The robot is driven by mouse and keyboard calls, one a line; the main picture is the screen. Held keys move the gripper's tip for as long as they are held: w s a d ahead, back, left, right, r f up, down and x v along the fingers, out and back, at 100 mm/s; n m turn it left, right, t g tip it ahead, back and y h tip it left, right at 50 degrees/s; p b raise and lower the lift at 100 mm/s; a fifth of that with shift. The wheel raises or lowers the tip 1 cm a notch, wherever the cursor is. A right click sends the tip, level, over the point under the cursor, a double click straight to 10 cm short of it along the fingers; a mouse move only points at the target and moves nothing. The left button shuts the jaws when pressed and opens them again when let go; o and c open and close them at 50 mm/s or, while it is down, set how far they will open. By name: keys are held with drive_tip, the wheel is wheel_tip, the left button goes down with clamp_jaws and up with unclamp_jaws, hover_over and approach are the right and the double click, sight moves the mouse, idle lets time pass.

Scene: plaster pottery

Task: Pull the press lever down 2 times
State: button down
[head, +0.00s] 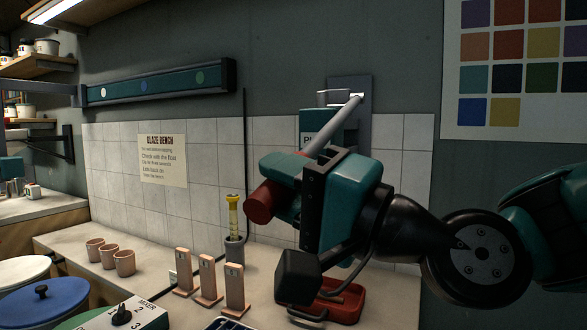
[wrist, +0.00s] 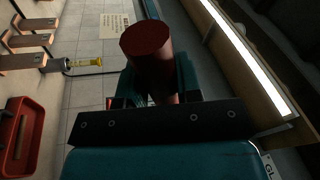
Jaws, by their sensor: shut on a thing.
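The press lever (head: 335,125) is a grey rod that runs from a grey wall mount (head: 365,88) down and to the left, towards the front. A thick dark red cylindrical grip (head: 262,201) is at its lower end. My gripper (head: 285,178) is shut on the red grip, with the grip's round end sticking out past the fingers. In the wrist view the red grip (wrist: 148,45) stands up between my fingers (wrist: 150,98). A teal box (head: 313,122) with partly hidden lettering is behind the rod. My gripper hides where the rod meets the grip.
Below, the bench holds several upright tan tiles (head: 209,279), a grey cylinder with a yellow gauge (head: 233,215) and small cups (head: 124,263). A red tray (head: 340,305) is beneath my gripper, partly hidden. A mixer dial box (head: 123,316) is at the front left.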

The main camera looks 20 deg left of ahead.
wheel_tip(320, 180, up, 14)
drive_tip(key=s+m+t+p, duration=0.1)
drive_tip(key=m+p, duration=0.5)
drive_tip(key=p, duration=1.1)
drive_tip(key=shift+s+r+t+h, duration=0.2)
drive_tip(key=shift+s+t+h, duration=0.1)
drive_tip(key=shift+s+h, duration=0.15)
drive_tip(key=shift+a+r, duration=0.1)
drive_tip(key=shift+r, duration=0.1)
drive_tip(key=c, duration=0.8)
unclamp_jaws()
drive_tip(key=shift+f, duration=0.1)
drive_tip(key=shift+f, duration=0.1)
